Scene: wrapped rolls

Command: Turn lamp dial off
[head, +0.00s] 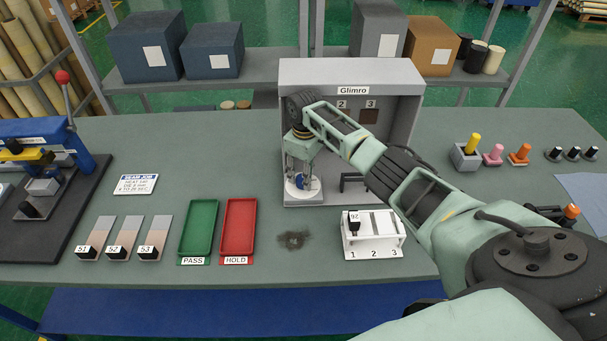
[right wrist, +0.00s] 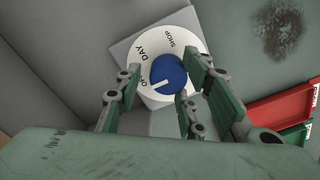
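The lamp dial is a white disc (right wrist: 185,40) marked OFF, DAY and SHOP, with a round blue knob (right wrist: 170,70) at its centre. The knob's white pointer line points to the lower left, close to the OFF mark. In the head view the dial (head: 303,187) sits at the lower left of the grey booth (head: 340,70) labelled Glimro. My right gripper (head: 303,165) reaches down over it. In the right wrist view its fingers (right wrist: 165,88) are spread around the knob, with gaps visible; any contact is unclear. My left gripper is not in view.
A white numbered rack (head: 373,241) with a black-topped piece stands in front of the booth. A green PASS tray (head: 199,228) and red HOLD tray (head: 238,228) lie to the left. A dark smudge (head: 293,240) marks the bench. Coloured plugs (head: 493,155) stand at right.

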